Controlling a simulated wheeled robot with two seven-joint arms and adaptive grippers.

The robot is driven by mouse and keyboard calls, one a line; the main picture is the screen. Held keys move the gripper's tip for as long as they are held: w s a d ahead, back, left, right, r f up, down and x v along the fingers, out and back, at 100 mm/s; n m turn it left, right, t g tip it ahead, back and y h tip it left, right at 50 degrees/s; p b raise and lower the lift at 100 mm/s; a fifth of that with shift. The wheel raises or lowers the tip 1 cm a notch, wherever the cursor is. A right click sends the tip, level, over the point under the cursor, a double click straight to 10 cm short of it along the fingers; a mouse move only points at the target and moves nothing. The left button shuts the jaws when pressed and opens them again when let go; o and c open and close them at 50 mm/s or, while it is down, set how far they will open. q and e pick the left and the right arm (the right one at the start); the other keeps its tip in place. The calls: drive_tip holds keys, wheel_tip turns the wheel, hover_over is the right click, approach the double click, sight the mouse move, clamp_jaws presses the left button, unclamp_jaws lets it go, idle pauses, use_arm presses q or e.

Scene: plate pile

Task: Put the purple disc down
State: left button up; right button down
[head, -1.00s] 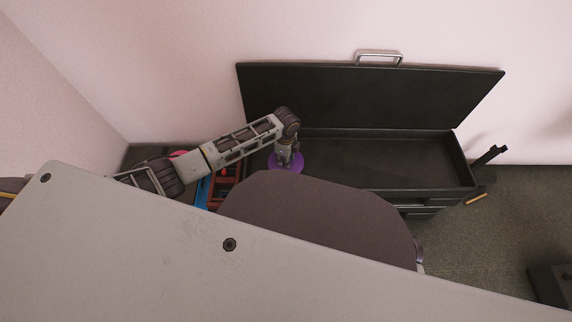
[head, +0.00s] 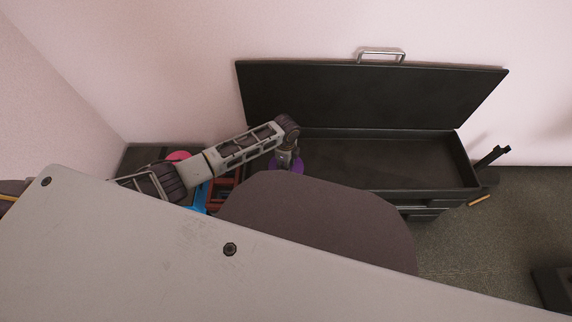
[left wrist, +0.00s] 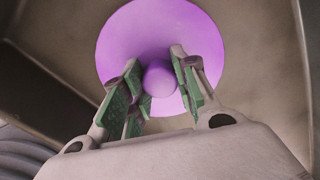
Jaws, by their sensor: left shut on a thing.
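The purple disc (left wrist: 120,42) is round with a knob (left wrist: 159,79) at its centre. My left gripper (left wrist: 158,75) has its green-padded fingers around this knob in the left wrist view, shut on it. In the head view the disc (head: 298,166) shows partly below my left gripper (head: 287,160), at the left end of the open black box (head: 390,160). My own body hides its near side. I cannot tell whether the disc touches the box floor. My right gripper is not in view.
The box's lid (head: 370,95) stands open against the wall. The box's middle and right are empty. A pink round thing (head: 178,156), a blue item (head: 200,197) and a red item (head: 222,190) lie left of the box. A dark object (head: 553,288) is at lower right.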

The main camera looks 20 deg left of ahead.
use_arm(q)
drive_tip(key=shift+f, duration=0.1)
idle(0.3)
drive_tip(key=o, duration=1.1)
drive_tip(key=shift+r+p, duration=0.3)
drive_tip(key=shift+r, duration=0.3)
drive_tip(key=shift+r+p, duration=2.25)
drive_tip(key=shift+r, duration=3.3)
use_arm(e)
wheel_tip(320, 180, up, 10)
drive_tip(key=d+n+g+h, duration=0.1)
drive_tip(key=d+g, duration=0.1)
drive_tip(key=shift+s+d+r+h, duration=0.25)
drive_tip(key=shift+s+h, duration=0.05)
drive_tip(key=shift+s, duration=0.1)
